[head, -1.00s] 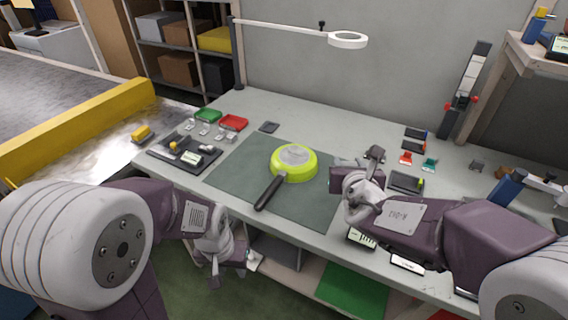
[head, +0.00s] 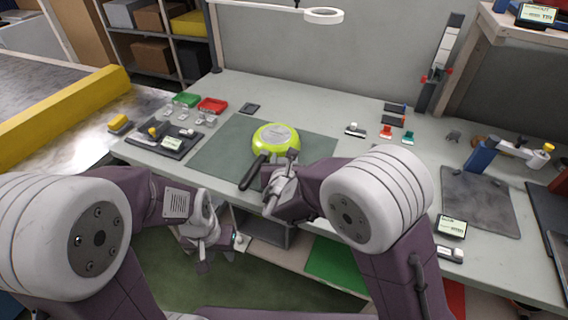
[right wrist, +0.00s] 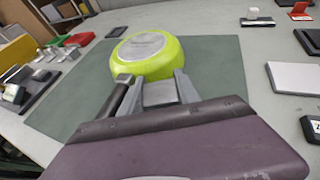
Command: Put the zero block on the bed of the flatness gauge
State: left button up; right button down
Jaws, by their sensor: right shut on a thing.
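My right gripper (head: 290,158) is shut on a small grey block (right wrist: 160,93), which I take for the zero block. The block sits between the fingertips in the right wrist view and is mostly hidden in the head view. The gripper is beside the near right rim of the lime-green pan (head: 276,138), just right of its black handle (right wrist: 116,100). The dark slab with a blue post and arm at the right looks like the flatness gauge (head: 480,205); its bed is bare. My left gripper (head: 204,250) hangs low before the table; its jaws are unclear.
The pan lies upside down on a green mat (head: 215,155). A black fixture (head: 165,143) with a display, a green tray (head: 186,100) and a red tray (head: 212,105) stand left. Small red and teal parts (head: 408,138) lie back right. A lamp (head: 323,16) overhangs the table.

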jog(key=shift+w+f, duration=0.1)
jog(key=shift+f, duration=0.2)
jog(key=shift+f, duration=0.15)
jog(key=c, duration=1.1)
grip_release()
jog(key=shift+c, duration=0.2)
